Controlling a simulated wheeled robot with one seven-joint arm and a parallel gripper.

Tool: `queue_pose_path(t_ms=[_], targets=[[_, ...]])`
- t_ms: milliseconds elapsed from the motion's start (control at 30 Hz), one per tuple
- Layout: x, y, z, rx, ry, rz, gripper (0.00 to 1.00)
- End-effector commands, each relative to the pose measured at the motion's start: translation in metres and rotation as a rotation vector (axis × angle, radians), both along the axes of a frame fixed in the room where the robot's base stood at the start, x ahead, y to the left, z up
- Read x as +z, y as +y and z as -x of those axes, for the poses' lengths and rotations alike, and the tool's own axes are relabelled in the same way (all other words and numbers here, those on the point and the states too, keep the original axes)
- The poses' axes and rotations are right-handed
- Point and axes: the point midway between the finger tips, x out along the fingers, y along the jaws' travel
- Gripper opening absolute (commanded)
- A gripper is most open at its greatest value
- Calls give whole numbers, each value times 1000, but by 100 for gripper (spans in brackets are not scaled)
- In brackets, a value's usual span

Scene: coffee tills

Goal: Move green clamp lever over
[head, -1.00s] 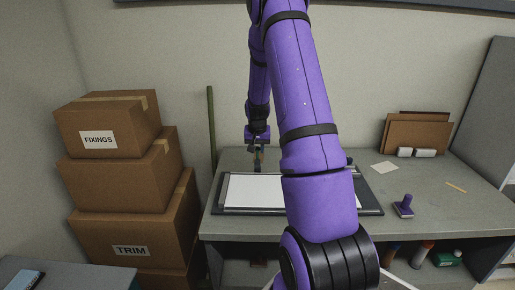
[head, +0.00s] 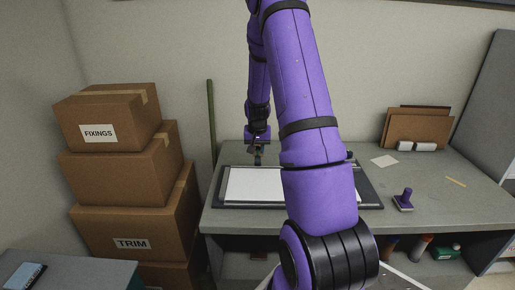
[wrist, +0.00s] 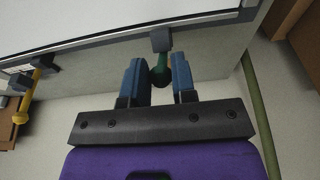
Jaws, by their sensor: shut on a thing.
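The green clamp lever (wrist: 160,72) shows in the wrist view between the two blue fingers of my gripper (wrist: 160,68). The fingers are shut on it, around its rounded green end. A grey block (wrist: 160,40) on the board's edge sits just beyond the lever. In the head view my gripper (head: 258,157) is at the back edge of the flat board (head: 217,198), which carries a white sheet (head: 260,186). The lever is too small and dark to make out clearly there.
A yellow lever (wrist: 38,72) is on the same board edge at the left of the wrist view. A green pole (head: 211,115) stands behind the bench's left end. Stacked boxes (head: 120,180) stand left. A purple-handled tool (head: 404,199) is on the right of the bench.

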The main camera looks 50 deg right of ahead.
Motion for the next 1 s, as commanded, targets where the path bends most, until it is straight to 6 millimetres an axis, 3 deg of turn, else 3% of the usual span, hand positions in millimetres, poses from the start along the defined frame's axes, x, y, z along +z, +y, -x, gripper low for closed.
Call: queue_pose_path(t_ms=[533,1000], targets=[[-18,17,14,1,2,-2,12],[-21,19,16,0,2,-2,12]])
